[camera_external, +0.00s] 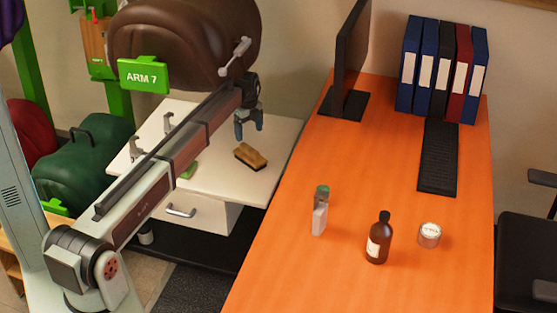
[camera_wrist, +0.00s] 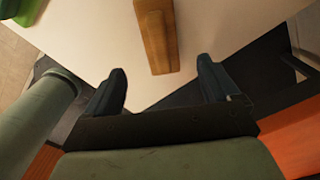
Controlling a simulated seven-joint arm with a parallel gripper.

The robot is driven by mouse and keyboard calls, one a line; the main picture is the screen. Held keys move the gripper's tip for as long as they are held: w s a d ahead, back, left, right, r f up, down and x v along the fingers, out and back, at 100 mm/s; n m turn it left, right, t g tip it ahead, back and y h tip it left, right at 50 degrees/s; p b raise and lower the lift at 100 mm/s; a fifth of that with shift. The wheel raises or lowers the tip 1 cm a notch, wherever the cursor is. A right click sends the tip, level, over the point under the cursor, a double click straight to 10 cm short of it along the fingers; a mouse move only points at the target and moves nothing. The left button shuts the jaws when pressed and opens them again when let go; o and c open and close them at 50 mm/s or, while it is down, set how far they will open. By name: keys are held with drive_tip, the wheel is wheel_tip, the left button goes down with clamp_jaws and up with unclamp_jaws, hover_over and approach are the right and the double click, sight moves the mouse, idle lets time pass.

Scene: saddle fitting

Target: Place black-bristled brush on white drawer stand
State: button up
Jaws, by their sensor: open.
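A brush (camera_external: 250,156) with a tan wooden body and a dark underside lies on the top of the white drawer stand (camera_external: 270,133), toward its right side. In the wrist view the brush (camera_wrist: 157,35) shows at the top middle, beyond my fingertips. My gripper (camera_external: 248,131) is above the stand top, a little above and behind the brush in the outside view. In the wrist view my gripper (camera_wrist: 160,82) has its two fingers wide apart, with nothing between them. The brush and the fingers are apart.
A green object (camera_external: 188,170) lies on the stand, partly hidden by my arm. A brown saddle (camera_external: 185,40) hangs above the stand. The orange desk (camera_external: 270,255) on the right holds a brown bottle (camera_external: 378,240), a grey bottle (camera_external: 320,212) and a jar (camera_external: 429,235).

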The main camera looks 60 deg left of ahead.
drive_tip(key=shift+r, duration=0.9)
